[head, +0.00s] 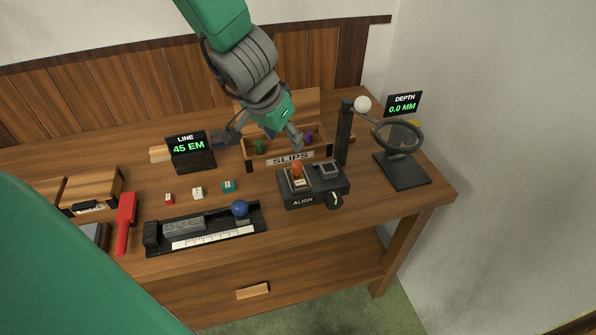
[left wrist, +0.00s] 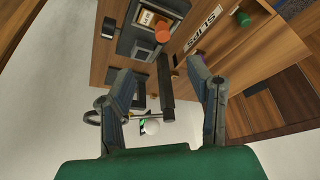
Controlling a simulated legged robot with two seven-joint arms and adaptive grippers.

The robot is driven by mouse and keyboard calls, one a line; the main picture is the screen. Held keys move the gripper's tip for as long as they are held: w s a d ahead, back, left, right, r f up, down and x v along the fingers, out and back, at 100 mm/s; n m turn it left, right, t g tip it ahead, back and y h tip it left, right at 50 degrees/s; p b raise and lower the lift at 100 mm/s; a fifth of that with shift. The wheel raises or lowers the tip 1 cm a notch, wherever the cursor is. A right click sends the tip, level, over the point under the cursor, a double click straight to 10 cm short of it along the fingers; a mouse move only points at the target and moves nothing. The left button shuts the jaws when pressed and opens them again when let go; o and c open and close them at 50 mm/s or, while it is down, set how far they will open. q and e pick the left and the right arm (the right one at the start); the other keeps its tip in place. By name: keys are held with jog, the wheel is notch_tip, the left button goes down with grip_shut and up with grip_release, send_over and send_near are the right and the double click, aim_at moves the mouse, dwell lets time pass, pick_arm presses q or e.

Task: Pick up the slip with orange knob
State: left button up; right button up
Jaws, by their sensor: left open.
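The slip with the orange knob (head: 297,170) sits in the left recess of the dark ALIGN block (head: 312,188). Its orange knob also shows in the left wrist view (left wrist: 162,32), near the top middle. My left gripper (head: 260,138) is open and empty, with its fingers spread over the SLIPS box (head: 290,158), behind and to the left of the orange knob. In the left wrist view the open fingers (left wrist: 160,75) stand apart, with the orange knob beyond them. My right gripper is not in view.
A green knob (head: 259,147) and a purple knob (head: 308,137) show in the SLIPS box. A dark post (head: 344,135) and a magnifier stand (head: 403,170) are right of the ALIGN block. The LINE display (head: 190,152) is at left. A ruler tray (head: 205,230) lies in front.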

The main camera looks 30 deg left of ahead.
pick_arm(q)
jog(key=b, duration=0.2)
send_near(294, 163)
notch_tip(294, 163, down, 2)
jog(key=d, duration=0.2)
jog(key=w+a+f, duration=0.1)
jog(key=w+a+f+b, duration=0.1)
jog(key=f, duration=0.1)
jog(key=shift+w+f, duration=0.1)
jog(key=shift+a+f, duration=0.15)
jog(key=shift+f, duration=0.1)
jog(key=f, duration=0.1)
jog(key=w+d+f+b, duration=0.1)
jog(key=w+f, duration=0.1)
jog(key=shift+d+f, duration=0.3)
jog(key=shift+f, duration=0.05)
jog(key=shift+w+d+f, duration=0.15)
jog(key=shift+w+d, duration=0.05)
jog(key=shift+s+a, duration=0.15)
jog(key=shift+a, duration=0.15)
jog(key=shift+c, duration=1.2)
jog(key=shift+a, duration=0.25)
jog(key=c, duration=0.7)
jog(key=shift+a+f, duration=0.1)
jog(key=shift+a, duration=0.1)
grip_shut()
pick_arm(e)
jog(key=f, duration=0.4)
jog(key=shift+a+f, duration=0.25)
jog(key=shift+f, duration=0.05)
